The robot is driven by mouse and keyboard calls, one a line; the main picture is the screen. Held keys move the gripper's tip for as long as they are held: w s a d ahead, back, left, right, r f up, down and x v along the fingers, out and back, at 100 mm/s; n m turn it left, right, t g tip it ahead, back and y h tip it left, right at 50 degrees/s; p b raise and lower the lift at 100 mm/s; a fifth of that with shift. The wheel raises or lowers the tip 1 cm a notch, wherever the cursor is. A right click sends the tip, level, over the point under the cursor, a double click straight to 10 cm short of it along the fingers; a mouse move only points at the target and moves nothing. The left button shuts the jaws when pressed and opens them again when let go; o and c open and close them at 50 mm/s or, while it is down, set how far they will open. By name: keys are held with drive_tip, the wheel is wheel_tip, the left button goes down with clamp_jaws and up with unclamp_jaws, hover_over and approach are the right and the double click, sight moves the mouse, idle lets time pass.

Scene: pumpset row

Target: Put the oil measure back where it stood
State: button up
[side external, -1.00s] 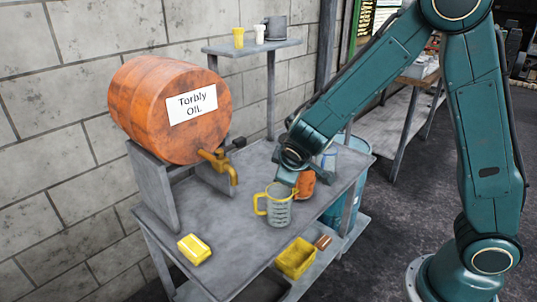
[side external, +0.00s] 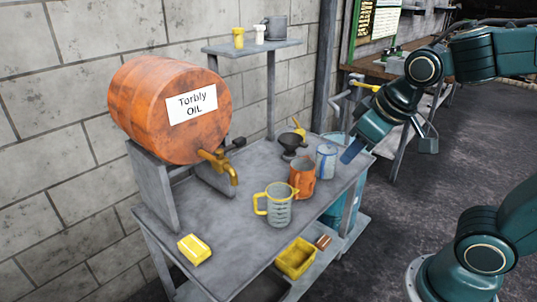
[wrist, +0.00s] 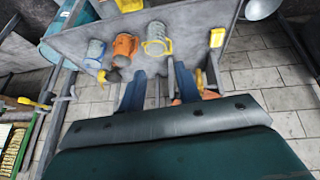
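The oil measure appears to be the clear graduated jug with a yellow handle (side external: 278,206). It stands upright on the grey bench (side external: 225,235), in front of the drum's tap. In the wrist view the jug (wrist: 156,38) is at the upper middle, beyond the fingertips. My gripper (side external: 352,150) is at the right edge of the bench, apart from the jug. In the wrist view its two blue fingers (wrist: 160,86) are spread, with nothing held between them.
An orange can (side external: 302,178), a blue-and-white tin (side external: 326,161) and a dark funnel (side external: 290,145) stand behind the jug. An orange oil drum (side external: 160,105) is at left. A yellow block (side external: 194,249) lies at the front. A shelf (side external: 252,47) holds small containers.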

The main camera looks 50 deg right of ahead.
drive_tip(key=s+a+r+y, duration=0.1)
drive_tip(key=s, duration=0.6)
drive_tip(key=shift+s+a+r, duration=0.2)
drive_tip(key=shift+s+r, duration=0.1)
drive_tip(key=shift+r, duration=0.1)
idle(1.4)
